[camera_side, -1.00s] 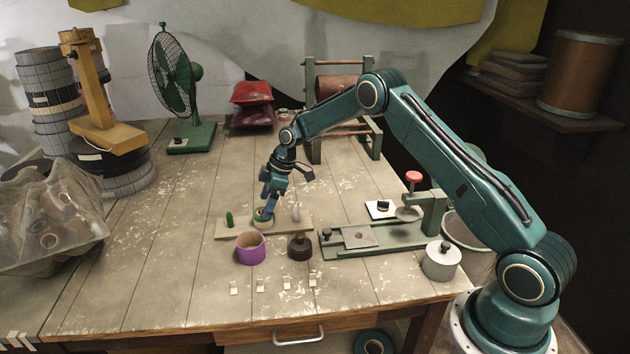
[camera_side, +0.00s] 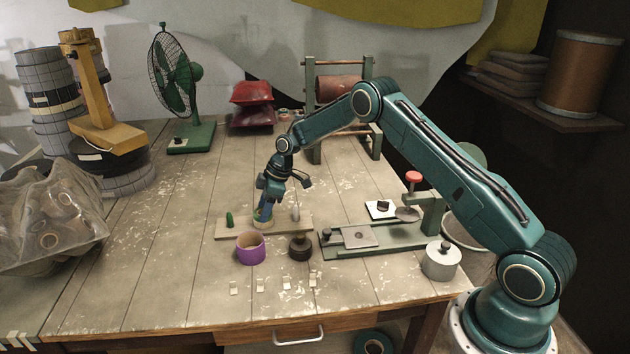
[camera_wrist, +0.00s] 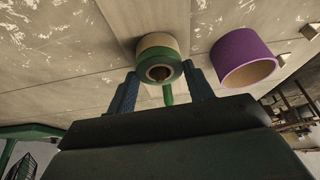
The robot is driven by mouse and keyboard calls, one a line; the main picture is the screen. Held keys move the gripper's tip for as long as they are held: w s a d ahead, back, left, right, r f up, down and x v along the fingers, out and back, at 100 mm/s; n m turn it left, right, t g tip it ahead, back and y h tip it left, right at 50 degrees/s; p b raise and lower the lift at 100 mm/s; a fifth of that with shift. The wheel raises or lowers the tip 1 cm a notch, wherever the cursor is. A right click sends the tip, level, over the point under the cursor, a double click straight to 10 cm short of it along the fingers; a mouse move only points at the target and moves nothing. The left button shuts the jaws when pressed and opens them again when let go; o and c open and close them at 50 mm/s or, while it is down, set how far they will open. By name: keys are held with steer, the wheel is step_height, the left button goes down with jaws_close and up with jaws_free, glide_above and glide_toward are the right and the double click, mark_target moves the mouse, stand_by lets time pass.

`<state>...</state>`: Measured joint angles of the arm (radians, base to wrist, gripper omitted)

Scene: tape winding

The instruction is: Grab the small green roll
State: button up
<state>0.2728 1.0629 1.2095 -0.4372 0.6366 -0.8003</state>
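The small green roll (camera_side: 262,224), with a tan part, sits on a wooden board on the workbench. It also shows in the wrist view (camera_wrist: 158,60), its round hole facing the camera. My gripper (camera_side: 264,215) is right over the roll and partly hides it in the side view. In the wrist view my gripper (camera_wrist: 160,70) has its two blue fingers apart, one at each side of the roll. I cannot tell whether either finger touches it.
A purple roll (camera_side: 250,248) stands close in front, with a dark roll (camera_side: 300,247) to its right. A green peg (camera_side: 229,219) and a pale peg (camera_side: 295,214) stand on the board (camera_side: 240,234). A green press fixture (camera_side: 385,238) lies to the right.

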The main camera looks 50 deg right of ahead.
steer(key=shift+r, duration=0.2)
steer(key=shift+c, duration=0.3)
step_height(320, 180, up, 20)
steer(key=shift+f, duration=0.15)
stand_by(0.4)
